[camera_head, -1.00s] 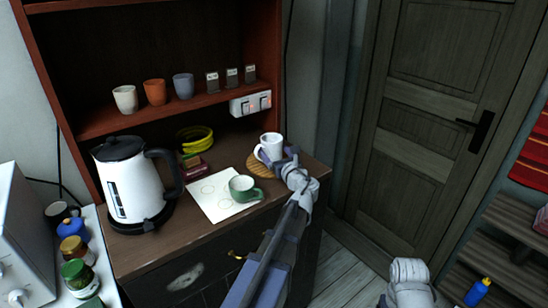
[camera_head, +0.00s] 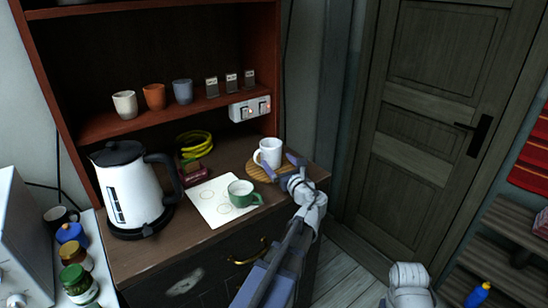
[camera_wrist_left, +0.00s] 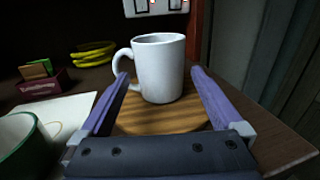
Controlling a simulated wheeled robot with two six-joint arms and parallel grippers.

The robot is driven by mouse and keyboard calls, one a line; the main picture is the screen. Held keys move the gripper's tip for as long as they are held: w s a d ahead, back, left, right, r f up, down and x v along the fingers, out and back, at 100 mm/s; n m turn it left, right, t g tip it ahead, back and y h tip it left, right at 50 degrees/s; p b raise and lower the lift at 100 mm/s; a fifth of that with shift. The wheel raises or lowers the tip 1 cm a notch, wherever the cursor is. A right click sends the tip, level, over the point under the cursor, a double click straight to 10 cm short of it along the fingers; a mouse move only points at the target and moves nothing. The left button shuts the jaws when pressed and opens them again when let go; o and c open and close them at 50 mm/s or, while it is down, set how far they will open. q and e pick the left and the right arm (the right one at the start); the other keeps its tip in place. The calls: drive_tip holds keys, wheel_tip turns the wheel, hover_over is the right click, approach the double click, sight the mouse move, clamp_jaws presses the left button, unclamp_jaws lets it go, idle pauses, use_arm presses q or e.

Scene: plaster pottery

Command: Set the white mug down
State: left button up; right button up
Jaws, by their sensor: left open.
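The white mug (camera_head: 269,152) stands upright on a round wooden board (camera_head: 255,171) at the right end of the cabinet top. In the left wrist view the mug (camera_wrist_left: 160,68) sits on the striped wooden board (camera_wrist_left: 165,119), its handle pointing left. My left gripper (camera_head: 281,169) is open in front of the mug. Its two purple fingers (camera_wrist_left: 160,86) are spread wide, one to each side of the mug's lower part, with clear gaps. The right gripper's fingers are not in view.
A green cup (camera_head: 241,194) stands on a white paper sheet (camera_head: 208,207) left of the board. A white kettle (camera_head: 134,192) stands further left. Yellow coiled cord (camera_head: 194,144) lies behind.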

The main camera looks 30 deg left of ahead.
use_arm(q)
drive_tip(key=v, duration=0.7)
drive_tip(key=shift+s+d, duration=0.2)
drive_tip(key=shift+d, duration=0.05)
